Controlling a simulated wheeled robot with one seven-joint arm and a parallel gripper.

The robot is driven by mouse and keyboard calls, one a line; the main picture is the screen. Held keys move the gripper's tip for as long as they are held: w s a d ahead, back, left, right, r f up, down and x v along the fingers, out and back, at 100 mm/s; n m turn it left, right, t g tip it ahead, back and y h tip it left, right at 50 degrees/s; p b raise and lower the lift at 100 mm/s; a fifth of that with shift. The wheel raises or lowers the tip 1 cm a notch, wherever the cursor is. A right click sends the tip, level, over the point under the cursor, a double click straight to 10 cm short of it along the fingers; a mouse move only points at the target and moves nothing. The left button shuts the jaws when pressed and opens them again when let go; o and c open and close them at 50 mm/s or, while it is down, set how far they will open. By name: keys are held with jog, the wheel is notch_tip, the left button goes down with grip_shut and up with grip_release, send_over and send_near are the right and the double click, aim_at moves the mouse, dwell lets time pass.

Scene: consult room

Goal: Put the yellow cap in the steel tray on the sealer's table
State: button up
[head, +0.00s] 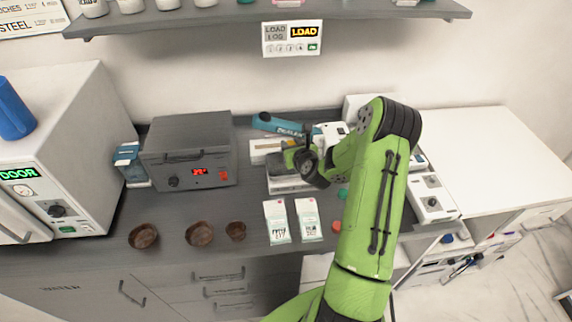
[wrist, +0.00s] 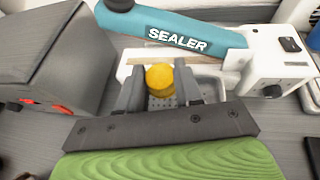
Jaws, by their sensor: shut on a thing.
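The yellow cap (wrist: 160,79) is between the two fingers of my gripper (wrist: 161,88) in the wrist view, and the gripper is shut on it. A pale steel tray (wrist: 209,84) with a perforated floor lies below and around the fingers, in front of the sealer (wrist: 178,35). In the head view my gripper (head: 291,158) is over the tray (head: 289,187), and my arm and wrist hide the cap. The sealer (head: 279,125) has a blue arm and stands at the back of the dark counter. The gap between cap and tray floor cannot be judged.
A grey box device (head: 188,153) with a red display stands left of the tray. Three brown bowls (head: 199,234) and two white pouches (head: 277,222) are nearer the front. A shelf (head: 270,17) hangs above. A white table (head: 475,160) at right is clear.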

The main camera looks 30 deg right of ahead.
notch_tip(320, 180, down, 8)
jog(key=shift+s+d+f+b, duration=0.1)
jog(key=shift+f+b, duration=0.1)
jog(key=shift+b, duration=0.75)
jog(key=shift+f, duration=0.2)
jog(key=shift+d+r, duration=0.1)
jog(key=shift+d, duration=0.05)
